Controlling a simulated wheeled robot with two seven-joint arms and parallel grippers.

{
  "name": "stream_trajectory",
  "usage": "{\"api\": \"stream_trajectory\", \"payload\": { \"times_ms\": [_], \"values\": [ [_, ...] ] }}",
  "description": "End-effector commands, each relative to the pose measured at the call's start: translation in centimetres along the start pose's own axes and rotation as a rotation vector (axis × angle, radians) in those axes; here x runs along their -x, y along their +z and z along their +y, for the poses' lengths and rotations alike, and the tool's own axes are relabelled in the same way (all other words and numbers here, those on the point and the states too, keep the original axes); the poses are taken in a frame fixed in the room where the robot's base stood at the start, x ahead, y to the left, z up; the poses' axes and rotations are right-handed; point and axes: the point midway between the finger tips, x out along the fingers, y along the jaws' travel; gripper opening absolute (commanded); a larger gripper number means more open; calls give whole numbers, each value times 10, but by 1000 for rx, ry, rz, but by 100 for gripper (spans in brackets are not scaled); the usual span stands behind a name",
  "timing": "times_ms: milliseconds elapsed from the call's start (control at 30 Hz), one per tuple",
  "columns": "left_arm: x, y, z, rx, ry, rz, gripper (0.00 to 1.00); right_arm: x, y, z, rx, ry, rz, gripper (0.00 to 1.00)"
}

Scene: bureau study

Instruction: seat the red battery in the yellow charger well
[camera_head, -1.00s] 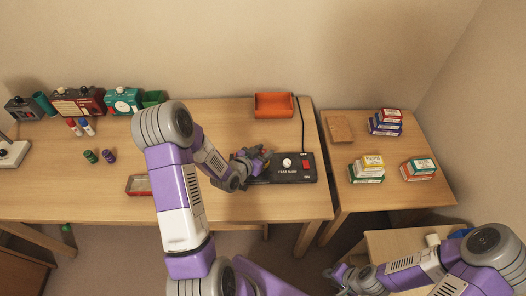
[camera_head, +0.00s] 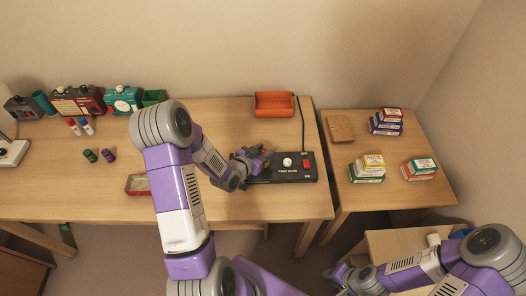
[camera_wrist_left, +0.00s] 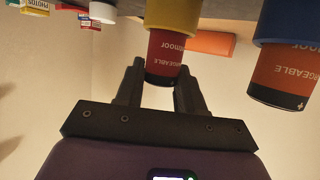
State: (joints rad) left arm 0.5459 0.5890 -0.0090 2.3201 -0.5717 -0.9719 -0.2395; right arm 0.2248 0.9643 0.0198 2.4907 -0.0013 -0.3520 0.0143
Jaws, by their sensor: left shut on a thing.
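In the left wrist view, the red battery (camera_wrist_left: 165,55) has its upper end in the picture against the yellow charger well (camera_wrist_left: 172,15). I cannot tell how deep it sits. My left gripper (camera_wrist_left: 160,92) has a finger on either side of the battery's free end and is shut on it. In the head view my left gripper (camera_head: 258,158) is at the left end of a black panel (camera_head: 285,178), and the battery and well are hidden there. My right gripper (camera_head: 342,274) is low at the right, too small to read.
Beside the yellow well is a blue well (camera_wrist_left: 290,20) with an orange battery (camera_wrist_left: 283,78). An orange tray (camera_head: 273,114) stands behind the panel. A red-rimmed tray (camera_head: 137,186) lies left of my arm. Small boxes (camera_head: 384,122) stand on the right table. The desk's middle is clear.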

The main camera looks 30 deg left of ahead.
Motion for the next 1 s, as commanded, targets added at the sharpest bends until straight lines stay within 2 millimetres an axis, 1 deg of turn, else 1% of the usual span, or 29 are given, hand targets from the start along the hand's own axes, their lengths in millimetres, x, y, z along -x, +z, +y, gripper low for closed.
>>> {"api": "stream_trajectory", "payload": {
  "times_ms": [233,467,767,1000],
  "values": [
    [0,0,0,0,0,1,4,-1,0,0,0,0,0,32],
    [0,1,0,-1,0,1,4,-6,0,2,0,0,0,32],
    [0,0,0,0,0,1,4,-5,0,2,0,0,0,32],
    [-1,3,0,0,0,1,4,-8,0,3,0,0,0,32]
  ]
}}
